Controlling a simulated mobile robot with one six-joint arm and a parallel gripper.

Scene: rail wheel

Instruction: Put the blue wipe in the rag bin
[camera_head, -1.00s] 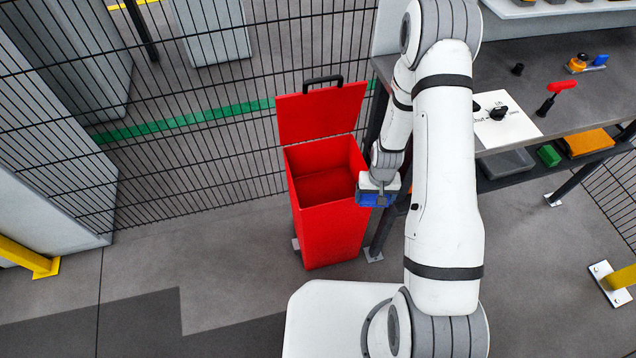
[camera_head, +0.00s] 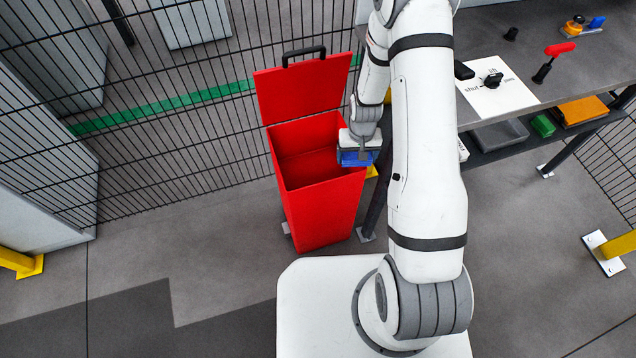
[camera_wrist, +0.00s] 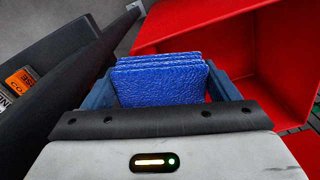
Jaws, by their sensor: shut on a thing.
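The blue wipe (camera_wrist: 160,82) is a folded, textured blue pad held between the fingers of my gripper (camera_wrist: 165,90) in the wrist view. In the head view my gripper (camera_head: 357,160) and the blue wipe (camera_head: 355,158) are at the right rim of the red rag bin (camera_head: 328,210). The bin's lid stands open at the back and its inside looks empty where visible. In the wrist view the bin (camera_wrist: 215,45) opens ahead and to the right of the wipe. The exact height of the wipe above the rim cannot be told.
A dark workbench (camera_head: 540,60) with a lower shelf stands right of the bin, close to my arm. A red-handled tool (camera_head: 552,60) and a white card (camera_head: 495,92) with a black knob lie on it. A wire mesh fence (camera_head: 190,150) runs behind the bin.

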